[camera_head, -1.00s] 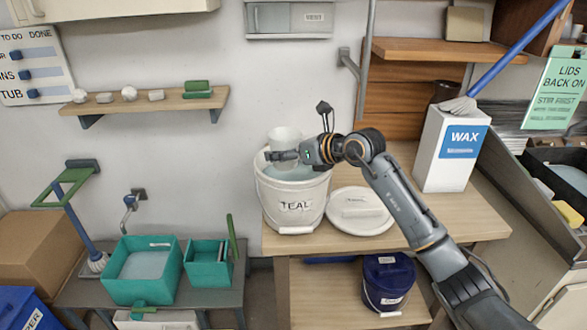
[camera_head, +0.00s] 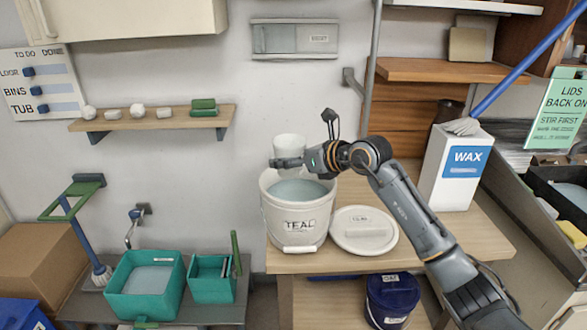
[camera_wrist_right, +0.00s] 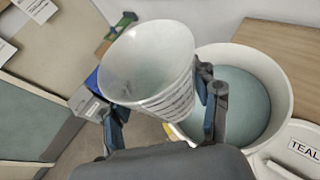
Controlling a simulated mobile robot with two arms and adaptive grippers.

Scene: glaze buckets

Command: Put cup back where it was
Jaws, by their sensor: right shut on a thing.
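A white cup (camera_head: 289,147) is held by my right gripper (camera_head: 284,162) above the back rim of the white TEAL bucket (camera_head: 296,230). In the right wrist view the cup (camera_wrist_right: 150,62) is tilted with its open mouth toward the camera, and printed lines show on its side. The right gripper's fingers (camera_wrist_right: 160,110) are shut on it from both sides. The bucket holds pale blue-grey glaze (camera_head: 299,190), also seen in the right wrist view (camera_wrist_right: 250,105). My left gripper is not in view.
The bucket's white lid (camera_head: 364,236) lies on the wooden table to its right. A white WAX box (camera_head: 452,165) stands farther right. Teal tubs (camera_head: 146,285) stand lower left. A wall shelf (camera_head: 150,120) holds small pieces. A dark blue bucket (camera_head: 391,300) sits below the table.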

